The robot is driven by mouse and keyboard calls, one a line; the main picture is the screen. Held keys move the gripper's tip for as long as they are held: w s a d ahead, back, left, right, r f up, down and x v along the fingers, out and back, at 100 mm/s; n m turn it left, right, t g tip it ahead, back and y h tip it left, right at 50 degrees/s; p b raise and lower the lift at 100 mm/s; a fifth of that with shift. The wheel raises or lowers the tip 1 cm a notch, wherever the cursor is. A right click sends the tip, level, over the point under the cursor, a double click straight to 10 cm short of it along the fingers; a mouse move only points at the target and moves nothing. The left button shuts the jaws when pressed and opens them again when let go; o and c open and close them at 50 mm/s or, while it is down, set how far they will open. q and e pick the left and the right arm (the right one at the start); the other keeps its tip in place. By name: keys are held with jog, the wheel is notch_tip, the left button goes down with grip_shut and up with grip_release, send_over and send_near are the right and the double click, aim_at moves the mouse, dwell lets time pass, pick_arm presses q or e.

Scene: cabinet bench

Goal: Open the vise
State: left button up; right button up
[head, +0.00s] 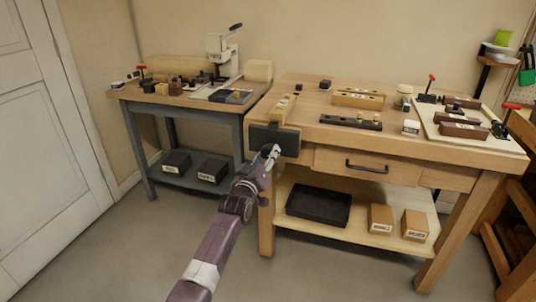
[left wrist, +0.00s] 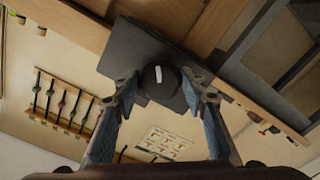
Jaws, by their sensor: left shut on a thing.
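The vise (head: 262,137) is mounted at the left front corner of the wooden workbench, with a dark, block-like front jaw. In the left wrist view the dark plate of the vise (left wrist: 137,50) fills the upper middle. A round black knob with a white mark (left wrist: 158,84) sits in front of that plate. My left gripper (head: 271,152) reaches the vise's front face from below. Its blue-grey fingers are closed on the two sides of the knob. The gripper hides the knob in the head view. The gap between the jaws is not clear. My right gripper is out of view.
The workbench (head: 300,117) carries wooden blocks, a dark bar and a board with red-handled clamps. A drawer with a black handle (head: 367,168) is right of the vise. A black tray (head: 318,205) sits on the lower shelf. The floor in front is clear.

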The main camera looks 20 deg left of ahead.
pick_arm(q)
jog(key=shift+f+n, duration=0.1)
jog(key=shift+n, duration=0.3)
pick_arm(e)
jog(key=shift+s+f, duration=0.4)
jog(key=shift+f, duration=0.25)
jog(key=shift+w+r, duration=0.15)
pick_arm(q)
jog(key=shift+n, duration=0.5)
jog(key=shift+n+p, duration=0.45)
jog(key=shift+n, duration=1.05)
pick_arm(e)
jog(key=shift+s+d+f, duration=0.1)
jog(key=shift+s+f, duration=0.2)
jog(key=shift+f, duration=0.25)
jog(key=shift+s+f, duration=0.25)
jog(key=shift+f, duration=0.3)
pick_arm(q)
jog(key=shift+s, duration=0.1)
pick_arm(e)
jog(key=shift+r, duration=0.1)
